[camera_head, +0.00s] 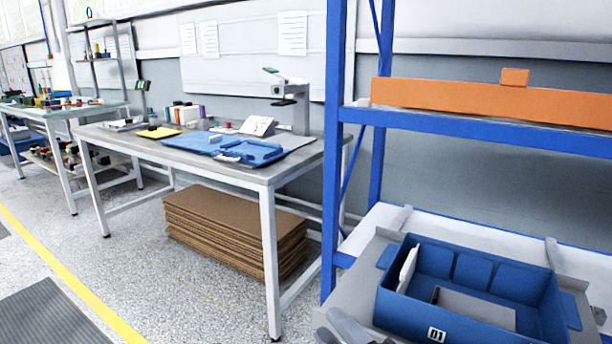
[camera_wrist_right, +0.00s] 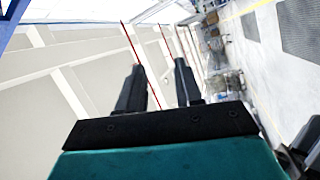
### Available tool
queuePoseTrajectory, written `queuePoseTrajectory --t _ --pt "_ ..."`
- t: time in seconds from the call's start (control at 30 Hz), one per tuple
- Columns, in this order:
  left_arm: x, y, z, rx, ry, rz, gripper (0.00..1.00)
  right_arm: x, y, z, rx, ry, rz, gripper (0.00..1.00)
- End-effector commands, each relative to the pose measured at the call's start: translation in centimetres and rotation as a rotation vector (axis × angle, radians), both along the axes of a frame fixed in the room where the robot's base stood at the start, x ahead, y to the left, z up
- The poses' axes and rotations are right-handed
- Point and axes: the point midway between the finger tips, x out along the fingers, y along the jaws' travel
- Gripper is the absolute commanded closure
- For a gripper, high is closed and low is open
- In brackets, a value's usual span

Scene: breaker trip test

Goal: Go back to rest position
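My right gripper (camera_wrist_right: 159,66) shows in the right wrist view with its two dark fingers apart and nothing between them. It points toward a pale wall and floor area, with no object near the fingertips. In the head view, a grey rounded shape at the bottom edge, left of the blue bin, may be part of my right arm; its fingers cannot be made out there. My left gripper is in neither view. A blue bin (camera_head: 437,334) labelled 01 stands at the lower right, with a white piece and a grey block inside.
A blue rack (camera_head: 332,150) stands close on the right, with an orange bin (camera_head: 490,99) on its upper shelf. A workbench (camera_head: 135,142) with a blue case (camera_head: 250,152) stands left of it, flattened cardboard (camera_head: 235,230) underneath. The floor at front left is clear.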

Motion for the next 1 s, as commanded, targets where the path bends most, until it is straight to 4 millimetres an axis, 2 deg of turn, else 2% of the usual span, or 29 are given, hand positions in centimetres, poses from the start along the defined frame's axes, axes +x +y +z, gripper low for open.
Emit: queuePoseTrajectory --t 0.03,0.2,0.3,0.47,0.53,0.77,1.0 --pt "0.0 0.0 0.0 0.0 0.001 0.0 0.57 -0.5 -1.5 -2.4 0.116 0.179 -0.065 0.65" --pt "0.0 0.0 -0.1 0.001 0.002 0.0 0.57 -3.3 -6.0 -9.8 0.457 0.674 -0.265 0.65" --pt "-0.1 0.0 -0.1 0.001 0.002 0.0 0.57 -6.0 -7.8 -13.5 0.622 0.901 -0.376 0.65" --pt "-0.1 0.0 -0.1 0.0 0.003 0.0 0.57 -11.3 -10.0 -18.5 0.859 1.212 -0.549 0.65" --pt "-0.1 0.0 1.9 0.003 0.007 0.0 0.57 -11.4 -10.2 -16.6 0.873 1.221 -0.559 0.65" --pt "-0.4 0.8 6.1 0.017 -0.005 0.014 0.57 -11.7 -11.2 -12.9 0.859 1.204 -0.581 0.65" --pt "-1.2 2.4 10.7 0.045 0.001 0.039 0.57 -12.4 -12.4 -8.1 0.848 1.188 -0.609 0.65"
